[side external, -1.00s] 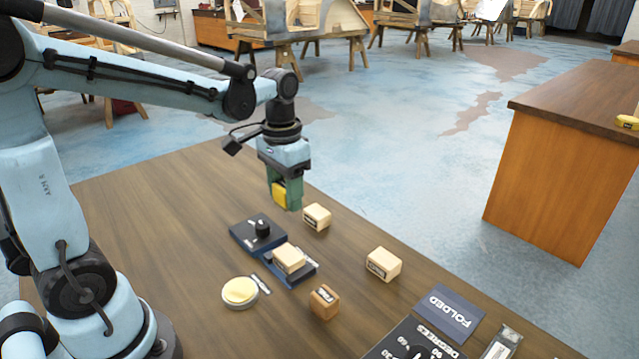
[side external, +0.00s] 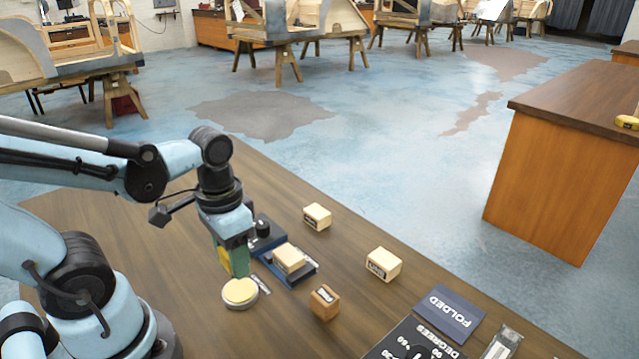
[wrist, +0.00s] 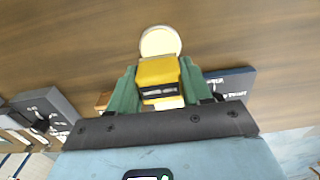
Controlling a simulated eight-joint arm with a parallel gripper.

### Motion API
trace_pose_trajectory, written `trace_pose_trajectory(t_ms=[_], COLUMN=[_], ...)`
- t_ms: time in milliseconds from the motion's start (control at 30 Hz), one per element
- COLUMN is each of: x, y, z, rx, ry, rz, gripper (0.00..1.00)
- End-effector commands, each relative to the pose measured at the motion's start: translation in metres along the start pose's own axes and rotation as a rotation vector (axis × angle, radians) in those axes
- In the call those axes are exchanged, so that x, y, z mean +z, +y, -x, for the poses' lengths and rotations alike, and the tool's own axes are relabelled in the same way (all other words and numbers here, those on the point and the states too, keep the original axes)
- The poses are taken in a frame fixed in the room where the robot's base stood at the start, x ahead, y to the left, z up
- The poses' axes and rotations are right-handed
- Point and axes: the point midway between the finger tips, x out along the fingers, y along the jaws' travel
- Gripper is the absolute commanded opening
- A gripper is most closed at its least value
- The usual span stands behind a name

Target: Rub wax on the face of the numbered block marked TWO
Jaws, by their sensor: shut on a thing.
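My gripper (side external: 233,262) has green fingers and is shut on a yellow block (wrist: 158,74) with a dark-and-pale band. It hangs just behind and above a round tin of pale yellow wax (side external: 240,291); I cannot tell if the held block touches it. The tin also shows beyond the fingertips in the wrist view (wrist: 160,41). A wooden block (side external: 289,258) sits on a dark blue fixture (side external: 301,279) right of the gripper. Three loose wooden blocks with dark labels stand at the back (side external: 317,216), right (side external: 383,263) and front (side external: 325,302). Their markings are too small to read.
A black knob (side external: 263,228) stands on the fixture's far part, partly behind my gripper. A dark panel marked DEGREES (side external: 412,343) and a blue FOLDED card (side external: 450,312) lie at the front right. The table (side external: 360,320) is clear between the loose blocks.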

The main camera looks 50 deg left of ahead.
Motion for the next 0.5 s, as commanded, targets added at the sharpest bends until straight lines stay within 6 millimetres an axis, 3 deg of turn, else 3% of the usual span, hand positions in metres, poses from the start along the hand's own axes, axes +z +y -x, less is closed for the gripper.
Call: trace_pose_trajectory(t_ms=[500], x=[-0.001], y=[0.0], z=[-0.043], rx=[0.0], ry=[0.0], rz=[0.0], gripper=[0.24])
